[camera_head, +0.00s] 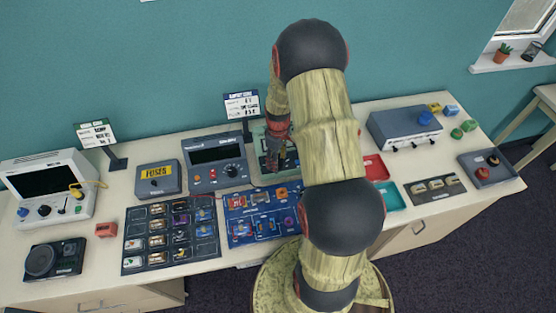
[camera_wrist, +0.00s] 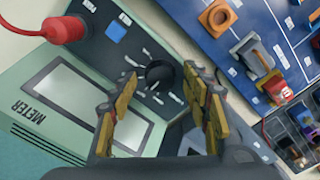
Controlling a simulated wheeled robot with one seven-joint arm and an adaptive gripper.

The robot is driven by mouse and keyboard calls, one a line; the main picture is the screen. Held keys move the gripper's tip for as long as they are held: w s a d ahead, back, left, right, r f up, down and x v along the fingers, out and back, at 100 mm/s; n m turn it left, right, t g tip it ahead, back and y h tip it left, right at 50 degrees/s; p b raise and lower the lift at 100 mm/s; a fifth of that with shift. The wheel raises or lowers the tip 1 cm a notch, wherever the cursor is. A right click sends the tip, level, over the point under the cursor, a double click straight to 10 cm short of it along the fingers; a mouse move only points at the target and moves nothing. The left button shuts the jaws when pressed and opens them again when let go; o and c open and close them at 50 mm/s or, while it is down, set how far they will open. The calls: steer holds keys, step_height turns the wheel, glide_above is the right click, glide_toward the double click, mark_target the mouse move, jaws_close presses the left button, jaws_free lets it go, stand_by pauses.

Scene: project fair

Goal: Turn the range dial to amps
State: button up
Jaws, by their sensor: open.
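The meter (camera_wrist: 45,80) is a pale green box with a grey screen and white marks on its panel. Its black round range dial (camera_wrist: 159,76) sits among the marks; I cannot read them. My gripper (camera_wrist: 158,73) is open, with one yellow finger on each side of the dial in the wrist view. I cannot tell whether the fingers touch it. In the head view, the meter (camera_head: 259,146) is mostly hidden behind my arm, and my gripper (camera_head: 278,160) is over it.
A red plug (camera_wrist: 65,29) stands up from the meter's corner. A blue circuit board (camera_head: 240,232) with several parts lies in front of the meter, and a dark grey instrument (camera_head: 200,177) stands to its left. A sign (camera_head: 241,104) stands behind.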

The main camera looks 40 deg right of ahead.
steer(key=shift+c, duration=1.4)
steer(key=c, duration=0.9)
